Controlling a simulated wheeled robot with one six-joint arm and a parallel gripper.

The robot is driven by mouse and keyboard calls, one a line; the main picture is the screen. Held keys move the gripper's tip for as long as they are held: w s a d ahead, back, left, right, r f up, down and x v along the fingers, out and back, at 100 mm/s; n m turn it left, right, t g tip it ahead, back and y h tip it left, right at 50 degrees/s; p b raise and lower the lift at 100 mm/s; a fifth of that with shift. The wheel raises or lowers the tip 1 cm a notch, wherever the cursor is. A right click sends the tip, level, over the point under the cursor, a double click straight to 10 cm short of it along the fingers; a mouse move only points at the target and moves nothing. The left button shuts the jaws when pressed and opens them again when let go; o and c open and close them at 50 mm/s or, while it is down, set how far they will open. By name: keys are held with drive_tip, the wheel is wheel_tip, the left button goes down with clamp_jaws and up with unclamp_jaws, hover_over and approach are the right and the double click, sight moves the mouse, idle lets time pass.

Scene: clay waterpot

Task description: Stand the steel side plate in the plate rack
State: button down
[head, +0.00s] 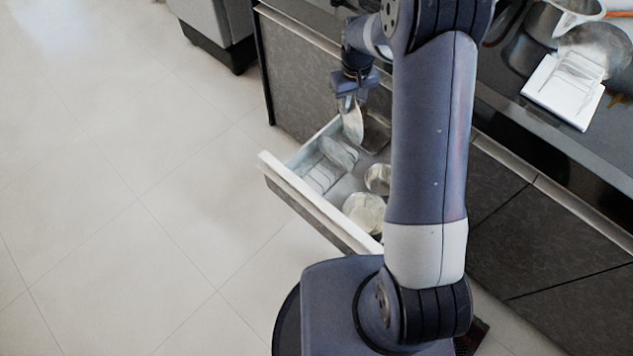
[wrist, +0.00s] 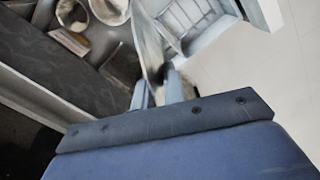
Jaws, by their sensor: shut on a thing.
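My gripper (head: 350,97) is shut on the steel side plate (head: 352,123) and holds it steeply on edge above the open drawer. In the wrist view the plate (wrist: 148,45) shows almost edge-on between the fingers (wrist: 161,92). The plate rack (head: 321,176), pale and slatted, is in the drawer just below and left of the held plate. Its bars also show in the wrist view (wrist: 190,40), right of the plate. Another plate-like disc (head: 340,152) leans at the rack's far end. I cannot tell whether the held plate touches the rack.
The open drawer (head: 288,183) also holds glassy round dishes (head: 364,212). A brown block (wrist: 70,42) shows near bowls in the wrist view. A white stand (head: 562,98) and a pot are on the counter at right. The floor at left is clear.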

drive_tip(key=s+a+f+n+b, duration=0.1)
drive_tip(key=a+f+n+b, duration=0.1)
drive_tip(key=f+b, duration=0.4)
drive_tip(key=s+a+f+n+b, duration=0.1)
drive_tip(key=a+f+n+b, duration=0.2)
drive_tip(key=f+b, duration=0.4)
wheel_tip(320, 180, down, 8)
drive_tip(key=shift+a+r, duration=0.15)
drive_tip(key=shift+a, duration=0.65)
drive_tip(key=shift+s, duration=0.1)
drive_tip(key=shift+f, duration=0.25)
drive_tip(key=c, duration=1.5)
unclamp_jaws()
drive_tip(key=shift+r, duration=0.1)
wheel_tip(320, 180, up, 12)
drive_tip(key=p, duration=0.3)
drive_tip(key=shift+r, duration=0.15)
